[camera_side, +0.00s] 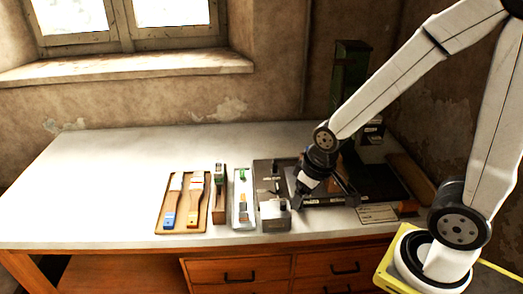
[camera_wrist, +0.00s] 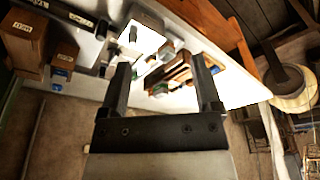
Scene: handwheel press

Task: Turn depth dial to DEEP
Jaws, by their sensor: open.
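The press has a tall green column (camera_side: 350,78) and a dark base (camera_side: 375,182) at the right of the bench in the side view. I cannot make out the depth dial or its DEEP mark in either view; my arm hides part of the press. My gripper (camera_side: 322,193) is over the left part of the dark base in the side view. In the wrist view my gripper (camera_wrist: 160,66) is open, with two dark fingers spread apart and nothing held. I cannot tell whether it touches the press.
A grey metal block (camera_side: 275,215) stands left of my gripper. Further left are a narrow tray (camera_side: 243,216), a wooden holder (camera_side: 219,207) and a brush board (camera_side: 182,225) with brushes. A labelled plate (camera_side: 377,213) lies at the front right. The bench's left half (camera_side: 100,190) is clear.

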